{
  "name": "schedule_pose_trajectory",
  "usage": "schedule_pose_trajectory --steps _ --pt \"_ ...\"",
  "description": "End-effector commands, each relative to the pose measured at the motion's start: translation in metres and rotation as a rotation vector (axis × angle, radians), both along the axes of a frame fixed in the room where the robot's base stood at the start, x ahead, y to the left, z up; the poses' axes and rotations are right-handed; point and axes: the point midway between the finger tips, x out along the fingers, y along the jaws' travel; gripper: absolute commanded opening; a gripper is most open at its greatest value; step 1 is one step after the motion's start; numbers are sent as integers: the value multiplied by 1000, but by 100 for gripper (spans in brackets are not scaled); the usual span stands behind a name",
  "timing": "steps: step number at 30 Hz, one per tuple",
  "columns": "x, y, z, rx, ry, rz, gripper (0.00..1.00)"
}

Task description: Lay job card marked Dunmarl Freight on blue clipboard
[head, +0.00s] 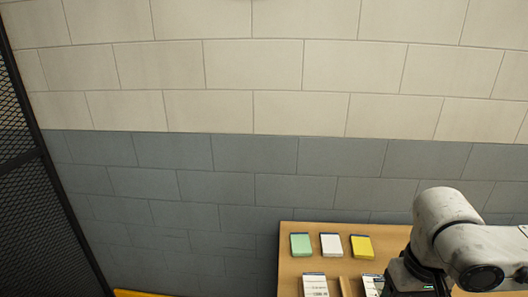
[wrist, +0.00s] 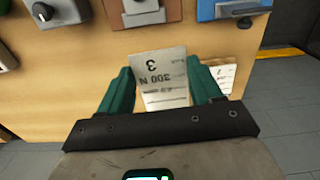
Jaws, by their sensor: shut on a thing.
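My gripper (wrist: 161,67) has teal fingers and is shut on a pale printed card (wrist: 162,60) in the wrist view. The card stands up between the fingers, its print upside down; I can make out "300 N" and "3", but no Dunmarl Freight name. Another white printed card (wrist: 228,72) shows partly behind the right finger. A blue board-like thing with a metal piece (wrist: 230,9) is at the top edge, cut off; I cannot tell whether it is the blue clipboard. In the head view my arm hides the right of the table, and the fingers are not visible.
The wooden table (head: 300,264) carries a green pad (head: 300,245), a white pad (head: 331,245) and a yellow pad (head: 362,247) in a row. White printed cards (head: 315,284) lie in front. A knobbed box (wrist: 55,12) stands at the wrist view's top left. A block wall is behind.

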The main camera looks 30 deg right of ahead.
Motion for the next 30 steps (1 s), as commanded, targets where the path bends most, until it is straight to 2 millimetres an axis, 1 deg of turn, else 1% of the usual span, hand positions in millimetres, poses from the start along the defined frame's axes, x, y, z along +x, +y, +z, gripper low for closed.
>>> schedule_pose_trajectory --steps 1,5,6,8,9,11,12,15,18,21,25,30 --pt "14 7 -5 4 -1 30 36" --pt "54 29 -22 7 0 120 36" --pt "66 38 -28 6 1 149 36" --pt "84 53 -39 7 2 195 36" --pt "95 64 -46 7 2 227 36" --pt "110 82 -58 8 3 274 36" --pt "119 94 -67 8 3 306 36" --pt "137 126 -88 6 5 381 36" --pt "148 156 -108 6 4 448 36" --pt "153 178 -123 5 3 498 36" --pt "155 194 -134 2 1 534 36" --pt "156 198 -137 0 -1 545 36"
